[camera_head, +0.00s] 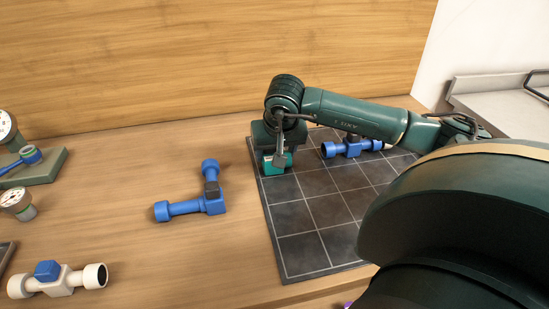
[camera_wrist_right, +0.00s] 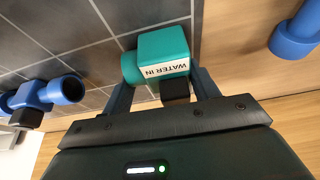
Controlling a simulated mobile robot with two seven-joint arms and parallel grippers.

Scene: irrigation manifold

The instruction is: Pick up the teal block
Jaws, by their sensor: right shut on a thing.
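The teal block (camera_head: 283,168) is at the far left corner of the dark tiled mat (camera_head: 320,225) in the head view. My right gripper (camera_head: 276,158) points down over it and is shut on it. In the right wrist view the teal block (camera_wrist_right: 163,43) sits between the two fingers, with a white "WATER IN" label and a black part below it. A rounded teal part shows beside its boxy face. I cannot tell whether the block touches the mat. My left gripper is not in view.
A blue tee fitting (camera_head: 352,147) lies on the mat right of my gripper. A cream fitting with a blue cube (camera_head: 58,280) and gauges (camera_head: 17,202) stand at the left. The mat's front is clear.

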